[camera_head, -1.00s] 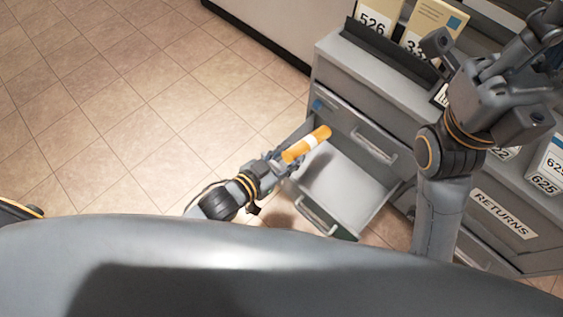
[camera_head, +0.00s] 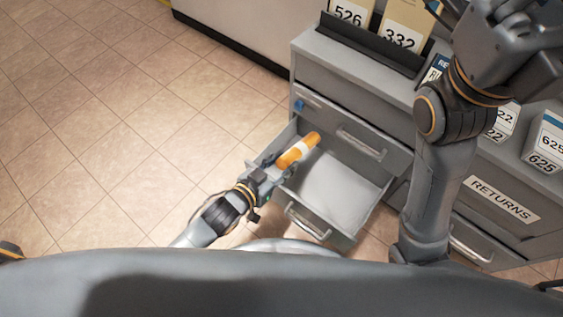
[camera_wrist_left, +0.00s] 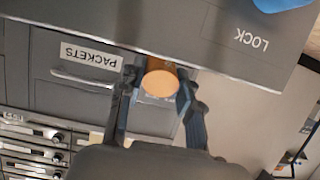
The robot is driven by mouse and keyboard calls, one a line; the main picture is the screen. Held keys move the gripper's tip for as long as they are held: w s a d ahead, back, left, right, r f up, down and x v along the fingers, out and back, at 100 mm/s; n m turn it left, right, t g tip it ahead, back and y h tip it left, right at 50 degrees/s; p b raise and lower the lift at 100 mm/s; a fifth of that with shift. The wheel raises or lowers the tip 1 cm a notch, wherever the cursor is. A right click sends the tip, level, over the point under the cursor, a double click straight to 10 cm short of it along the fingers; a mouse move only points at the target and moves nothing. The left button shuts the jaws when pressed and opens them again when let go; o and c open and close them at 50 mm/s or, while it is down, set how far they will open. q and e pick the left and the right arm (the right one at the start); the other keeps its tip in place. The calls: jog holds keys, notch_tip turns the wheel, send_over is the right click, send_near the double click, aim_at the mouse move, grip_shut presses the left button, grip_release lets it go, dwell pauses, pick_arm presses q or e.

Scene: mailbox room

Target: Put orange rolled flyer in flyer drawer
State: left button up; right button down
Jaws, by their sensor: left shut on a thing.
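In the left wrist view the flyer's round orange end (camera_wrist_left: 160,83) shows between the two fingers (camera_wrist_left: 156,100). The drawer is pulled out, and its light floor looks empty where visible. No label shows on its front. My right gripper (camera_head: 508,48) is at the upper right, above the cabinet top; its fingers are partly cut off, so its opening is unclear.
The grey cabinet (camera_head: 360,108) has a closed drawer above the open one. A RETURNS panel (camera_head: 503,200) is at right. Numbered packets (camera_head: 403,35) and boxes (camera_head: 545,142) stand on top. The tiled floor (camera_head: 110,120) at left is clear.

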pick_arm(q)
jog(key=o, duration=1.2)
notch_tip(320, 180, up, 10)
jog(key=shift+r, duration=0.1)
